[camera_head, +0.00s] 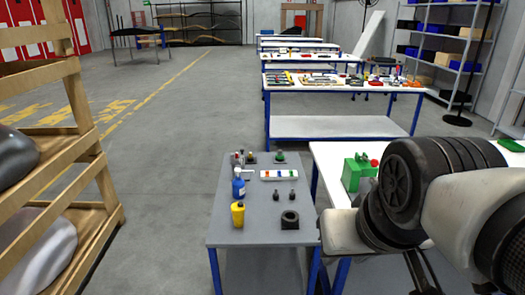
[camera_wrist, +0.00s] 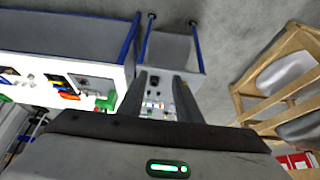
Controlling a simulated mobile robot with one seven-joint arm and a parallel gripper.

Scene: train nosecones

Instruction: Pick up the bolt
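I cannot pick out the bolt with certainty. Two small dark upright pieces, a left one (camera_head: 277,195) and a right one (camera_head: 292,194), stand on the grey cart (camera_head: 257,222) in the head view; they are too small to identify. My gripper (camera_wrist: 160,78) shows in the wrist view with its two fingers apart and nothing visibly held between them. The cart top (camera_wrist: 172,52) lies beyond the fingers, some distance away, with small items on it partly hidden by the gripper.
The cart also holds a blue bottle (camera_head: 239,184), a yellow bottle (camera_head: 238,214), a black block with a round hole (camera_head: 290,220) and a white tray (camera_head: 269,175). A wooden rack (camera_head: 88,150) stands left; floor between is clear.

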